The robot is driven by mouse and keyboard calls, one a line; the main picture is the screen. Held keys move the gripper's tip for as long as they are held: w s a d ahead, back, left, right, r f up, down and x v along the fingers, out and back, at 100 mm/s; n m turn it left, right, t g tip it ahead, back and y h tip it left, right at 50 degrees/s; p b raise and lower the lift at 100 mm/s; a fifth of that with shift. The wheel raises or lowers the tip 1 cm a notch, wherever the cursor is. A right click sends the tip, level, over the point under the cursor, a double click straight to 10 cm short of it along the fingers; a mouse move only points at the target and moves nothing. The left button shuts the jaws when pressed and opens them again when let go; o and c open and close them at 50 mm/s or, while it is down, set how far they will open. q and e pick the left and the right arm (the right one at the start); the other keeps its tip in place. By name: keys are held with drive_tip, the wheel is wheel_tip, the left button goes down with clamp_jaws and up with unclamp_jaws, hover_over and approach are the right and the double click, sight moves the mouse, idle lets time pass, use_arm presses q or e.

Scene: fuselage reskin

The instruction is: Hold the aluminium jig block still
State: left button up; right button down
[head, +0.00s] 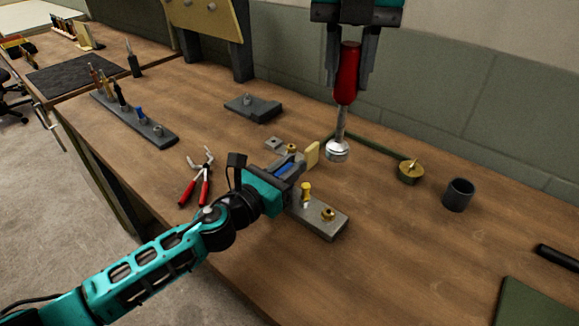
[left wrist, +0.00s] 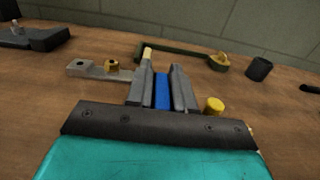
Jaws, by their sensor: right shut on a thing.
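The grey aluminium jig block (head: 322,218) lies on the bench, with brass pieces on top. Its far end also shows in the left wrist view (left wrist: 95,71). My left gripper (head: 292,170) is over the block's middle and hides part of it. In the left wrist view its two fingers (left wrist: 163,85) stand apart on either side of an upright blue part (left wrist: 162,92); firm contact is not visible. My right gripper (head: 348,75) is shut on the red handle (head: 347,72) of a tool whose round silver end (head: 337,151) hangs down, beyond the block.
Red-handled pliers (head: 196,182) lie left of my left gripper. A dark cup (head: 458,195) and a round brass-topped piece (head: 410,172) stand to the right. A tool rack (head: 135,118) and a dark block (head: 253,107) lie further back. The front right wood is mostly clear.

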use_arm(q)
clamp_jaws()
use_arm(e)
drive_tip(key=shift+m, duration=0.8)
wheel_tip(320, 180, down, 8)
drive_tip(key=shift+r, duration=0.15)
